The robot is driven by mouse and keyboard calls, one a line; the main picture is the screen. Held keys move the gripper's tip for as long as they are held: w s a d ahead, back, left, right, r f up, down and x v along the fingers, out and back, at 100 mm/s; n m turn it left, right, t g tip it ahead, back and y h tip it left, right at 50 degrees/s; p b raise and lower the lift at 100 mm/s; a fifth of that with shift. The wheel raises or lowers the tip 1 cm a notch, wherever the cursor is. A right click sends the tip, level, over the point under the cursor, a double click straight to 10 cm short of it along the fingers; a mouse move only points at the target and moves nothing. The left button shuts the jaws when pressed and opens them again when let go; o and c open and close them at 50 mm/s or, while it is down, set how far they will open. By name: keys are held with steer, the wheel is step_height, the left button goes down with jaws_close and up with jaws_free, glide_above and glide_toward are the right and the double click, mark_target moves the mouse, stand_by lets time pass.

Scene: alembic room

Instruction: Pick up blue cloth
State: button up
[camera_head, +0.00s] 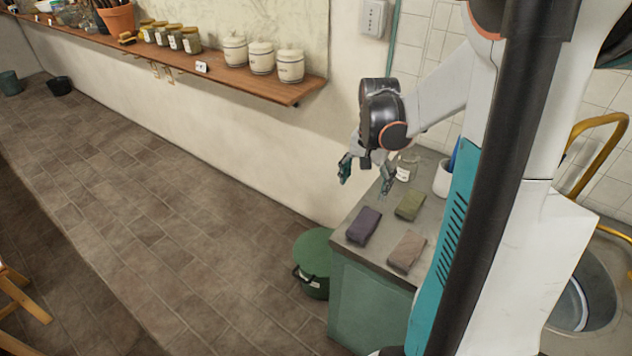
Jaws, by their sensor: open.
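Three folded cloths lie on the grey top of a green cabinet (345,243). The dark purple-blue cloth (364,226) is at the left and is the closest to blue of the three. An olive green cloth (410,205) lies behind it to the right, and a brown-taupe cloth (407,251) lies in front to the right. My gripper (366,176) is open and empty, fingers pointing down. In the picture it is above and behind the purple-blue cloth, apart from it. None of the three cloths is hidden by the gripper.
A glass jar (405,168) and a white cup (442,180) stand at the back of the cabinet top. A green lidded bin (314,262) stands on the floor left of it. A wooden shelf (222,70) with jars runs along the wall. The tiled floor at left is largely clear.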

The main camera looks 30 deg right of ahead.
steer(key=d+f, duration=0.1)
steer(key=d, duration=0.1)
steer(key=b, duration=0.3)
glide_above(366, 220)
steer(key=shift+m+g, duration=0.3)
steer(key=shift+m, duration=0.1)
steer(key=f, duration=0.8)
steer(key=shift+a+f, duration=0.25)
steer(key=shift+f, duration=0.05)
steer(key=shift+d+f+b, duration=0.2)
steer(key=shift+f+b, duration=0.65)
steer(key=shift+f, duration=1.85)
steer(key=shift+r, duration=0.1)
steer(key=c, duration=1.1)
